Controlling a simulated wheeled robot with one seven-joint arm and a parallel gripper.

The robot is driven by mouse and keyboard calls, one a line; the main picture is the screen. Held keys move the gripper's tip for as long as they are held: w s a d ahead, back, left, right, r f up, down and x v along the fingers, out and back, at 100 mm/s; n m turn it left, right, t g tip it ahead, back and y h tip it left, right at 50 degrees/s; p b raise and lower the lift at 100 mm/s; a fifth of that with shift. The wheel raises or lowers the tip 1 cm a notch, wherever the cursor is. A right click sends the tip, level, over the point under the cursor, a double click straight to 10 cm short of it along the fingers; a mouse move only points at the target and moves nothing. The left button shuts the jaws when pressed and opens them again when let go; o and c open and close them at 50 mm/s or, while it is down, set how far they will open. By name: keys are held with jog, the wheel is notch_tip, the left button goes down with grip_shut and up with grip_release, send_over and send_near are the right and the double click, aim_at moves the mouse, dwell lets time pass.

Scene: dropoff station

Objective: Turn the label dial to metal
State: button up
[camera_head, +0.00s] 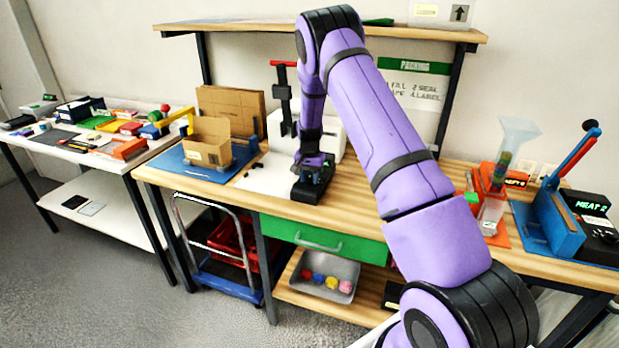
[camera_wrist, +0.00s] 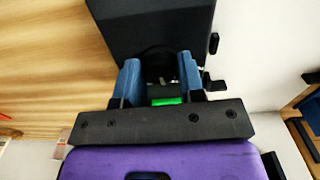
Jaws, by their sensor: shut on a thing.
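A black box-shaped device (camera_head: 308,194) stands on the wooden workbench in front of a white machine. My gripper (camera_head: 314,168) reaches down to it in the head view. In the wrist view the same black box (camera_wrist: 150,22) fills the top middle. My gripper's blue fingers (camera_wrist: 160,76) stand on either side of a dark round dial (camera_wrist: 158,56) on the box's face and are shut on it. A small green patch shows between the fingers. The dial's markings and its present setting cannot be read, as the fingers and arm hide most of it.
An open cardboard box (camera_head: 208,150) stands left on a blue mat. The white machine (camera_head: 332,138) is just behind the device. A clear hopper (camera_head: 512,140) and a blue lever press (camera_head: 552,222) stand at the right. Bare benchtop (camera_head: 352,208) lies right of the device.

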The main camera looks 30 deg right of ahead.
aim_at(309, 178)
jog(key=shift+n, duration=1.3)
jog(key=o, duration=0.9)
jog(key=shift+r, duration=0.1)
notch_tip(309, 178, up, 11)
jog(key=shift+f, duration=0.2)
